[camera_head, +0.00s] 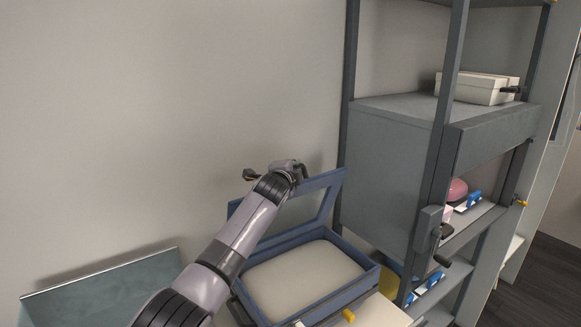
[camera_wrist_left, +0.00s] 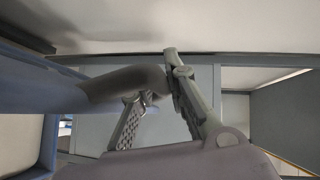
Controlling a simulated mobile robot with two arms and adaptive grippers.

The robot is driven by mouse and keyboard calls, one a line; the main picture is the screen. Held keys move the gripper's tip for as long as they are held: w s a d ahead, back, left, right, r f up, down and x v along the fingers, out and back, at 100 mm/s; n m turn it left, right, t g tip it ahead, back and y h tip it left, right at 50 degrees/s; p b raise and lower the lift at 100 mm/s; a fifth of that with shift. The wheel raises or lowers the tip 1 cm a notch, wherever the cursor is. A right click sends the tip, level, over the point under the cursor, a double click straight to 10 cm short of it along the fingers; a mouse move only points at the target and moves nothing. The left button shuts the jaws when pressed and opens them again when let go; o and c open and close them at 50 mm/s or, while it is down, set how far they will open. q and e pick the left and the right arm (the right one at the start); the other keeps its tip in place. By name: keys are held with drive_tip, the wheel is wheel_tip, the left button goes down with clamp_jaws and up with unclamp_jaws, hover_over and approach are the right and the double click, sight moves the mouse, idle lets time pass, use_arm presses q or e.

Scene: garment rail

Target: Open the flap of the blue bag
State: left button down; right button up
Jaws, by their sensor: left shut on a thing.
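The blue bag (camera_head: 368,281) is box-shaped with a pale inside and stands at the lower middle of the head view. Its framed flap (camera_head: 329,202) stands raised at the back, tilted up from the body. My left gripper (camera_head: 299,170) is at the flap's upper edge, with my arm hiding the flap's left part. In the left wrist view, the blue flap (camera_wrist_left: 35,85) comes in from the left, and a dark tab (camera_wrist_left: 118,86) reaches from it to my left gripper (camera_wrist_left: 155,84). The gripper is shut on this tab. My right gripper is not in view.
A grey shelf unit (camera_head: 395,150) with dark posts stands close to the right of the bag. A white box (camera_head: 478,90) lies on its top. A teal panel or bin (camera_head: 110,290) is at the lower left. The wall behind is bare.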

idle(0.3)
use_arm(q)
drive_tip(key=c, duration=1.8)
unclamp_jaws()
drive_tip(key=shift+c, duration=0.2)
drive_tip(key=shift+s, duration=0.1)
drive_tip(key=v, duration=1.1)
drive_tip(key=shift+s, duration=0.4)
drive_tip(key=shift+r, duration=0.1)
drive_tip(key=shift+c, duration=0.4)
